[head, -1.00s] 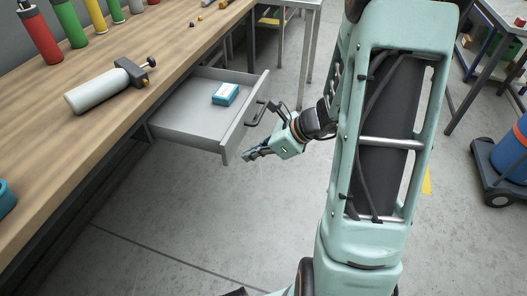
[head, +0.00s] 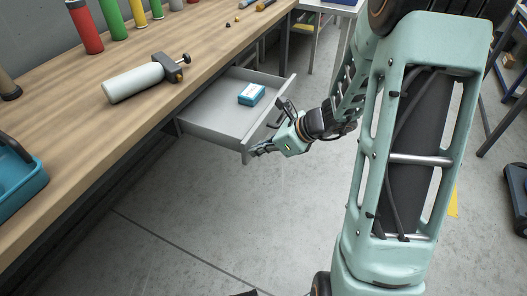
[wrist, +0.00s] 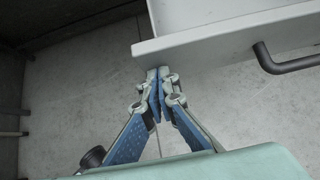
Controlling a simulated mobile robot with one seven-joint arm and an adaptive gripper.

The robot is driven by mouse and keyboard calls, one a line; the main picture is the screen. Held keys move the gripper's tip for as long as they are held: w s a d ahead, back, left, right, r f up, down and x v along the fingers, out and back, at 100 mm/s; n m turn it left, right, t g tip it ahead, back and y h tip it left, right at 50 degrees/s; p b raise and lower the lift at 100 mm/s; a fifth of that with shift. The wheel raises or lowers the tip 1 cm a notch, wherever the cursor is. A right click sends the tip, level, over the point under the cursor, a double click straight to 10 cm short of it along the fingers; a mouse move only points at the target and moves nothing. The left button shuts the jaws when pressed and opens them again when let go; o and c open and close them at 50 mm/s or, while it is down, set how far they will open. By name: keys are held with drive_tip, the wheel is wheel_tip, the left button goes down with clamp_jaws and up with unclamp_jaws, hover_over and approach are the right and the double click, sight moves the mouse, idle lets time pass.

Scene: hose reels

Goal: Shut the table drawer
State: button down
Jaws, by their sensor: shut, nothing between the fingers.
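The grey table drawer (head: 215,125) stands pulled out from under the wooden table (head: 150,88), with a small blue and white box (head: 251,95) inside it. In the wrist view the drawer's front panel (wrist: 215,40) crosses the top, with a dark bar handle (wrist: 290,64) at the right. My gripper (head: 259,151) is shut and empty at the near end of the drawer front. In the wrist view its fingertips (wrist: 158,72) lie close to the front panel's lower left corner; I cannot tell whether they touch it. In the head view my gripper and arm partly hide the handle.
On the tabletop are a grey cylinder with a dark valve (head: 140,80), several coloured bottles and a teal tote (head: 20,190). A metal-legged table (head: 325,40) stands behind. The floor (head: 200,210) in front of the drawer is clear.

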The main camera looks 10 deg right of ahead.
sight(190, 127)
drive_tip(key=w+a+p, duration=0.1)
drive_tip(key=w+a, duration=0.3)
drive_tip(key=a, duration=0.2)
drive_tip(key=w+a+p, duration=0.1)
drive_tip(key=w+a, duration=0.4)
drive_tip(key=a, duration=0.1)
drive_tip(key=w+a+p, duration=0.1)
drive_tip(key=w+a, duration=0.3)
drive_tip(key=a, duration=0.2)
drive_tip(key=shift+w+a, duration=0.3)
drive_tip(key=shift+a, duration=0.1)
drive_tip(key=shift+w+a+r, duration=0.1)
drive_tip(key=shift+w+a, duration=0.1)
drive_tip(key=shift+a, duration=0.05)
drive_tip(key=shift+a+r, duration=0.1)
drive_tip(key=shift+r, duration=0.05)
